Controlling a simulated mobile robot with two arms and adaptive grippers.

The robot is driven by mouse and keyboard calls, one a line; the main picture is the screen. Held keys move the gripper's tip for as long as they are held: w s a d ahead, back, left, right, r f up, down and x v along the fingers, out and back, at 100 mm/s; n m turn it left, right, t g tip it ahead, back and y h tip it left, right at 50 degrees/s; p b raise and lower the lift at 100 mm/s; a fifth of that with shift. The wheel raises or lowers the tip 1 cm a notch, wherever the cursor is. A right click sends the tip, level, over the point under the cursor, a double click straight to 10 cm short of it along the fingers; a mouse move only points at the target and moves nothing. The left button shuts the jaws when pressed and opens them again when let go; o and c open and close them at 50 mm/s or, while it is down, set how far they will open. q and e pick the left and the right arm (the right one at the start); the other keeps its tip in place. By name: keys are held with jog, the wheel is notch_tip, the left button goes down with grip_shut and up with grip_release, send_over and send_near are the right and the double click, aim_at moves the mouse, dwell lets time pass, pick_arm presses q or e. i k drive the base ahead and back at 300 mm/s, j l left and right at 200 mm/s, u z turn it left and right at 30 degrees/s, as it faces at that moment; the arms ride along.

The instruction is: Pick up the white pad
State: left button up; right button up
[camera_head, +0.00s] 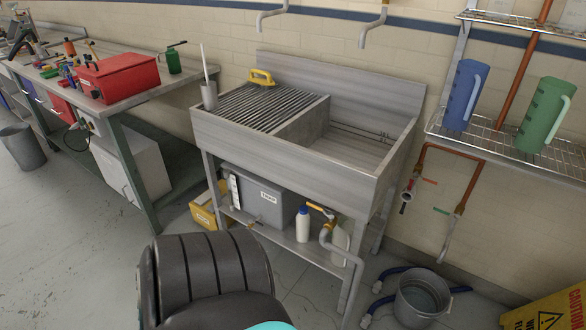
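I cannot make out a white pad for certain in this view. A yellow handled tool (262,77) lies at the back of the ribbed drainboard (250,106) of the metal sink; whether a pad is under its handle is too small to tell. Neither of my grippers shows.
A grey cup with a white stick (209,96) stands at the drainboard's left corner. The sink basin (350,150) looks empty. A red toolbox (118,77) is on the left workbench. Blue (460,96) and green (546,114) jugs stand on the right rack. A bucket (421,299) is on the floor.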

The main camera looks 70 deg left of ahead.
aim_at(206, 197)
jog(key=u, duration=2.8)
jog(key=i+j, duration=0.1)
jog(key=j, duration=0.4)
jog(key=i+j, duration=0.1)
jog(key=j, duration=0.4)
jog(key=i+j, duration=0.1)
jog(key=j, duration=0.4)
jog(key=i+j, duration=0.15)
jog(key=j, duration=0.35)
jog(key=i+j, duration=0.1)
jog(key=j, duration=0.4)
jog(key=i+j, duration=1.05)
jog(key=i, duration=0.15)
jog(key=i+l+z, duration=0.05)
